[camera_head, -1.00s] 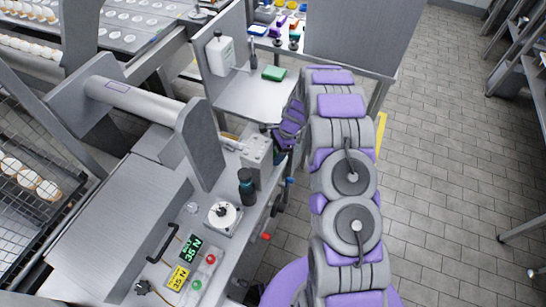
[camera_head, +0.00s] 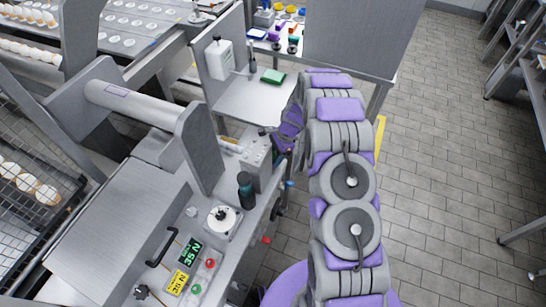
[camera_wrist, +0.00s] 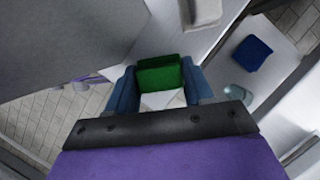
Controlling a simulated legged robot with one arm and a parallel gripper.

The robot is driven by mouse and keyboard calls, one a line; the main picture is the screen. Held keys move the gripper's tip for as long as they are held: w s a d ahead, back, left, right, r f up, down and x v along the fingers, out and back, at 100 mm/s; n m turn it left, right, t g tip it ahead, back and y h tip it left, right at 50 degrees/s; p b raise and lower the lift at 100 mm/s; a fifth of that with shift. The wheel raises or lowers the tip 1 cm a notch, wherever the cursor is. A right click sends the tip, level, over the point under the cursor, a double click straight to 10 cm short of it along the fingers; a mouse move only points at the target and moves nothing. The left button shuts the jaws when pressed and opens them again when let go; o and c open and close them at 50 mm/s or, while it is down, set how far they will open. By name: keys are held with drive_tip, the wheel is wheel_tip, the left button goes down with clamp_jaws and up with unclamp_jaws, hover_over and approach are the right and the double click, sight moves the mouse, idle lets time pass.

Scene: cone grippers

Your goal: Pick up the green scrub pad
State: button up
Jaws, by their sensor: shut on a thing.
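In the wrist view, a green scrub pad (camera_wrist: 160,76) fills the gap between the two blue fingers of my gripper (camera_wrist: 162,84). My gripper is shut on it at the fingertips. My gripper is hidden behind my arm and the machine there.
A white bottle (camera_head: 219,58) hangs on the panel beside the shelf. A blue item (camera_wrist: 251,53) lies on a light surface in the wrist view. Tiled floor (camera_head: 445,140) lies open at right.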

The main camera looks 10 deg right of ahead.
wheel_tip(320, 180, up, 28)
drive_tip(key=p, duration=0.4)
idle(0.4)
drive_tip(key=o, duration=0.5)
drive_tip(key=c, duration=0.3)
